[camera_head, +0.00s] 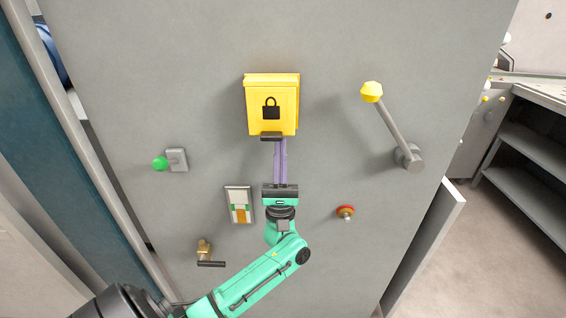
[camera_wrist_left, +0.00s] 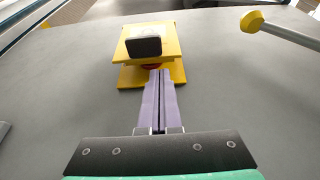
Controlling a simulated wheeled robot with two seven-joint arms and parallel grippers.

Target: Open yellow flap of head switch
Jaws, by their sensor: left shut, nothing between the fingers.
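The yellow flap (camera_head: 271,92) of the head switch, marked with a black padlock, is high on the grey panel. It hangs down over its mount, with a dark tab (camera_head: 271,136) at its lower edge. In the left wrist view the flap (camera_wrist_left: 165,36) stands off a yellow back plate (camera_wrist_left: 130,78), with a bit of red (camera_wrist_left: 153,67) in the gap. My left gripper (camera_head: 280,142) points up with its purple fingers shut and empty. Its fingertips (camera_wrist_left: 160,71) are at the gap below the flap's lower edge; I cannot tell whether they touch. My right gripper is out of view.
A lever with a yellow knob (camera_head: 372,91) stands right of the flap. The panel beside the flap is clear.

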